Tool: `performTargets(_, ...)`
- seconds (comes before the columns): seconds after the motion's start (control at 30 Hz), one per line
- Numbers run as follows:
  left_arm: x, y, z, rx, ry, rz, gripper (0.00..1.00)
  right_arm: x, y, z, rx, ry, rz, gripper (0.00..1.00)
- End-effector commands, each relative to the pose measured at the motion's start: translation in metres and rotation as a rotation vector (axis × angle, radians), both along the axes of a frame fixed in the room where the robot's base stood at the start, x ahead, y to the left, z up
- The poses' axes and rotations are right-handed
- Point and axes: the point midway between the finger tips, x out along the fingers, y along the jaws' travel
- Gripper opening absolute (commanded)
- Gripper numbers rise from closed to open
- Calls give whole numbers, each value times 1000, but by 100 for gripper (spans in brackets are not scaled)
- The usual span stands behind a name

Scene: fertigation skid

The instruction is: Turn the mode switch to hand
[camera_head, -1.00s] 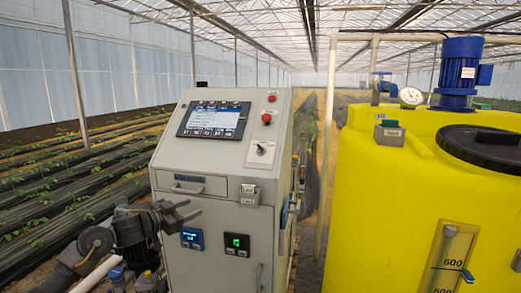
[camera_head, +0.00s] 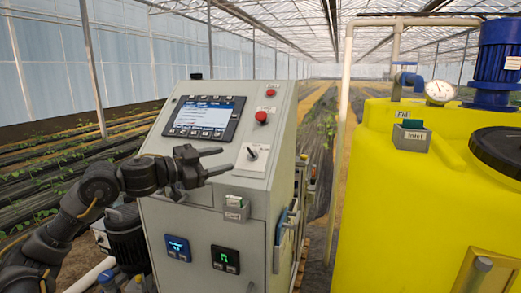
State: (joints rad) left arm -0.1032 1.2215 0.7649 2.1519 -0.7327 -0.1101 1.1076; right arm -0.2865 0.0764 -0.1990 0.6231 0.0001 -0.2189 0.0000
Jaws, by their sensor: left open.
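The mode switch (camera_head: 252,153) is a small dark knob on a light plate, on the sloped top panel of the grey control cabinet (camera_head: 185,215). It sits right of the screen and below the red buttons. Its pointer direction is too small to read surely. My left gripper (camera_head: 216,162) is open and empty, in front of the cabinet, left of and a little below the switch in the picture. Its fingers point right, toward the switch, and appear apart from it. The gripper hides part of the cabinet's upper front. My right gripper is not in view.
A lit screen (camera_head: 203,117) and red buttons (camera_head: 261,116) share the sloped panel. A small grey box (camera_head: 236,208) sticks out from the cabinet front below the switch. A yellow tank (camera_head: 405,210) stands to the right, with a gap between it and the cabinet.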

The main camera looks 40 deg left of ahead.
Motion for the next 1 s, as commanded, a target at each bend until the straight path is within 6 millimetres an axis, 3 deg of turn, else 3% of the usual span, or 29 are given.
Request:
performTargets(0.17,3,-1,1,2,0,-1,49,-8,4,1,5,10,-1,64)
performTargets(0.37,20,-7,2,4,1,-2,49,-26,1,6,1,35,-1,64)
performTargets(0.7,56,-16,5,-1,-3,2,49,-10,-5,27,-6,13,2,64)
performTargets(1.0,76,-24,6,-1,-5,1,49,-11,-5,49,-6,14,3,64)
